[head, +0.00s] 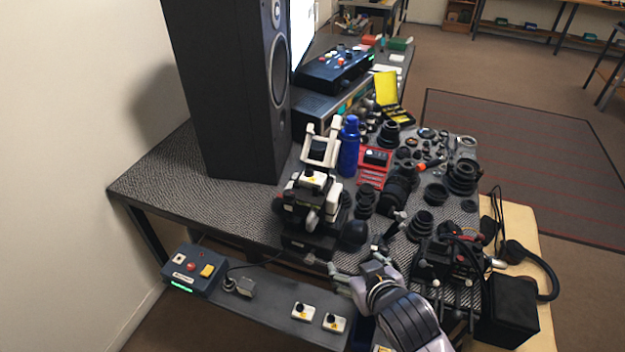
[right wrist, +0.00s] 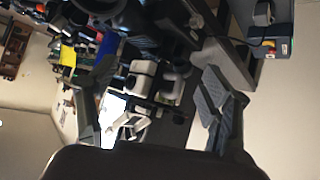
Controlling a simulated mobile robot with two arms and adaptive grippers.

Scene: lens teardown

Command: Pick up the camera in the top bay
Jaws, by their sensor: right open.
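My right gripper (head: 358,256) is low at the front edge of the workbench (head: 190,190), just right of a black-and-white machine (head: 315,180). In the right wrist view the right gripper (right wrist: 156,74) has its two fingers wide apart with nothing held between them. White and black parts of the machine (right wrist: 142,70) show beyond the fingers, apart from them. I cannot tell which dark item is the camera, nor make out a top bay. Several dark lens-like pieces (head: 398,188) lie right of the machine. My left gripper is not in view.
A tall black speaker (head: 232,90) stands at the left. A lower shelf with a blue control box (head: 190,270) is in front.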

